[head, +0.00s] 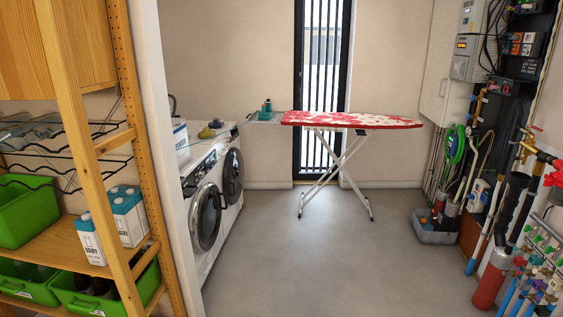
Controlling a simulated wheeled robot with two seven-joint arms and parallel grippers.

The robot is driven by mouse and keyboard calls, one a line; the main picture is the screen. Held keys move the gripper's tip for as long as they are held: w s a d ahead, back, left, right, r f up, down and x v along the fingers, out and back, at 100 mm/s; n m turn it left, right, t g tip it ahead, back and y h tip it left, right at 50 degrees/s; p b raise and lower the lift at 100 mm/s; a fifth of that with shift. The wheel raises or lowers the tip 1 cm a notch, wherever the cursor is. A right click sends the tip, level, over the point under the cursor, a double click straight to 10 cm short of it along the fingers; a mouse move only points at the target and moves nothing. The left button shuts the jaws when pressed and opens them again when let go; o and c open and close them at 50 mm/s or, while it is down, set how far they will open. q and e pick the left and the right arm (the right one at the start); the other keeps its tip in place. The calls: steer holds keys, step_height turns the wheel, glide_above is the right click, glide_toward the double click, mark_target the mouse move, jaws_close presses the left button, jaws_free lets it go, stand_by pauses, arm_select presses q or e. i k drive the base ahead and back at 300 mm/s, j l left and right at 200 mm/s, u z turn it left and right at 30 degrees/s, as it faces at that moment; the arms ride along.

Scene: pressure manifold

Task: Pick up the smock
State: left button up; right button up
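I cannot make out a smock in the head view. A red and white patterned cloth cover lies on the ironing board (352,120), which stands open in front of the window; I cannot tell it as a smock. Neither of my grippers shows in this view.
A wooden shelf (85,165) with green bins (30,212) and cartons (129,214) stands close at the left. Washing machines (206,215) line the left wall. Pipes and a red cylinder (491,278) crowd the right, near a grey tub (431,232). The middle floor (300,260) is clear.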

mark_target(206, 133)
steer(key=i+z, duration=0.35)
steer(key=i, duration=1.5)
